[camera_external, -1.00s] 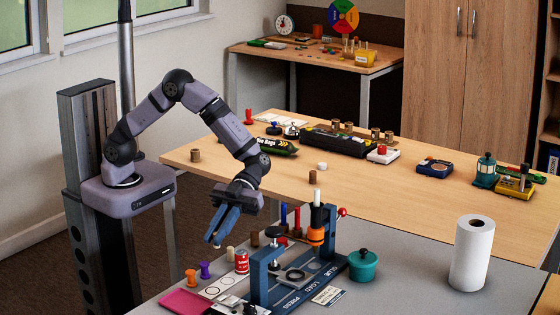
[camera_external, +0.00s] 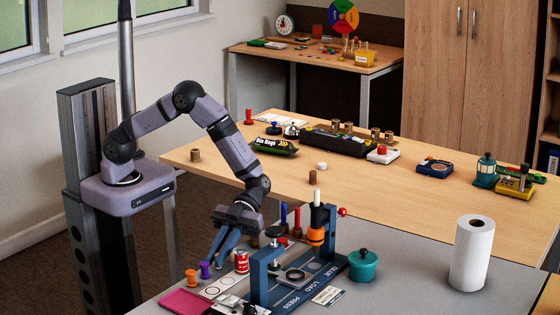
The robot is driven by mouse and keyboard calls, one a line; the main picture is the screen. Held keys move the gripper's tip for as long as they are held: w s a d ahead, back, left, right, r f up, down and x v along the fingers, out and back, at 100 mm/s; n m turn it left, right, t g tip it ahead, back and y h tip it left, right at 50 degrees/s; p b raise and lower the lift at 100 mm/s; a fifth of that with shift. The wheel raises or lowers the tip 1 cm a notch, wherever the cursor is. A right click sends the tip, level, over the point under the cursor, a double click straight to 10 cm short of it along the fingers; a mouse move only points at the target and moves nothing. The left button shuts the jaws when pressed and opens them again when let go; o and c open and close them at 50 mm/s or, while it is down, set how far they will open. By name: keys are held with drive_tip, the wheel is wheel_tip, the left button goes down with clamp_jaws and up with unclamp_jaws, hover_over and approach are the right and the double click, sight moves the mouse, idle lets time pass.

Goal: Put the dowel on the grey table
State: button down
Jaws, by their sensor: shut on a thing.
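My gripper (camera_external: 222,253) points down over the back left part of the grey table (camera_external: 408,270), with its blue fingers close to the tabletop. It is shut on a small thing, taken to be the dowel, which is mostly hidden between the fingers. I cannot tell whether it touches the table. A dark brown cylinder (camera_external: 255,241) stands just right of the fingers.
Purple (camera_external: 205,270) and orange (camera_external: 191,278) spools and a red can (camera_external: 241,262) stand close in front of my gripper. A blue press (camera_external: 262,277) and teal pot (camera_external: 363,265) are to the right. The wooden table (camera_external: 350,200) lies behind.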

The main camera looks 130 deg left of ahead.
drive_tip(key=shift+f+b, duration=0.2)
drive_tip(key=shift+b, duration=0.1)
drive_tip(key=c, duration=1.8)
unclamp_jaws()
drive_tip(key=shift+r, duration=0.1)
drive_tip(key=shift+o, duration=0.2)
drive_tip(key=shift+r, duration=0.1)
